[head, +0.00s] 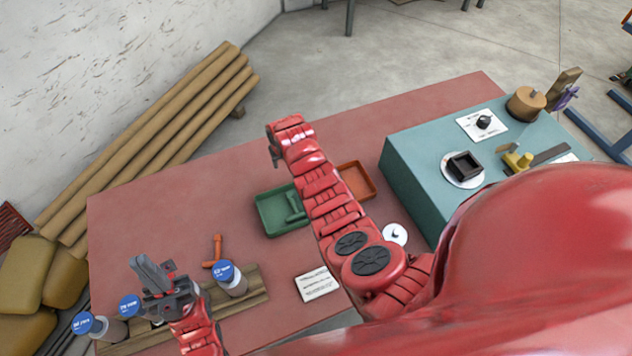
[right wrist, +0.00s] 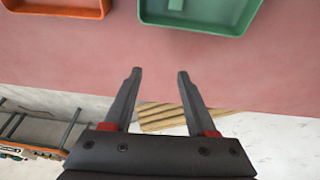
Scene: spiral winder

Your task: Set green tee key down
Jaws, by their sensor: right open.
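The green tee key (head: 295,204) lies inside the green tray (head: 268,222) on the red table, seen in the head view. In the right wrist view the green tray (right wrist: 200,22) is at the top edge, with a small piece of the green key (right wrist: 176,4) showing. My right gripper (right wrist: 158,76) is open with nothing between its fingers. In the head view it (head: 273,152) is beyond the tray, mostly hidden by its wrist. My left gripper (head: 150,268) is over the front left of the table, near blue-capped containers; its finger gap is unclear.
An orange tray (head: 356,181) is right of the green one, partly behind my right arm. An orange tee key (head: 216,251) lies left of it. A teal bench (head: 415,180) is at right. The table's far left is clear.

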